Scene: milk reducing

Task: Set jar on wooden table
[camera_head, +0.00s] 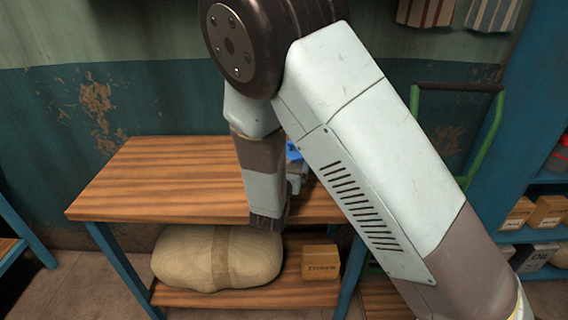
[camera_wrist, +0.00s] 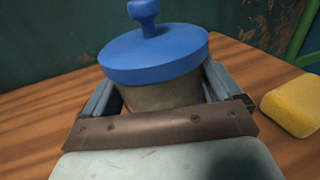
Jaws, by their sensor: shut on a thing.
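In the wrist view a jar (camera_wrist: 160,94) with a round blue lid and knob (camera_wrist: 152,52) is upright between the fingers of my gripper (camera_wrist: 168,92). The gripper is shut on the jar's body. The wooden table (camera_wrist: 40,120) lies under and behind it; whether the jar's base touches the tabletop is hidden. In the head view the table's striped wooden top (camera_head: 150,185) is mostly bare on the left. A small part of the blue lid (camera_head: 293,152) shows there behind my arm, which hides the rest of the jar.
A yellow sponge-like block (camera_wrist: 292,105) lies on the table right of the gripper. On the lower shelf are a large sack (camera_head: 190,258) and a cardboard box (camera_head: 320,262). A green-framed hand truck (camera_head: 490,140) and blue shelving stand at right.

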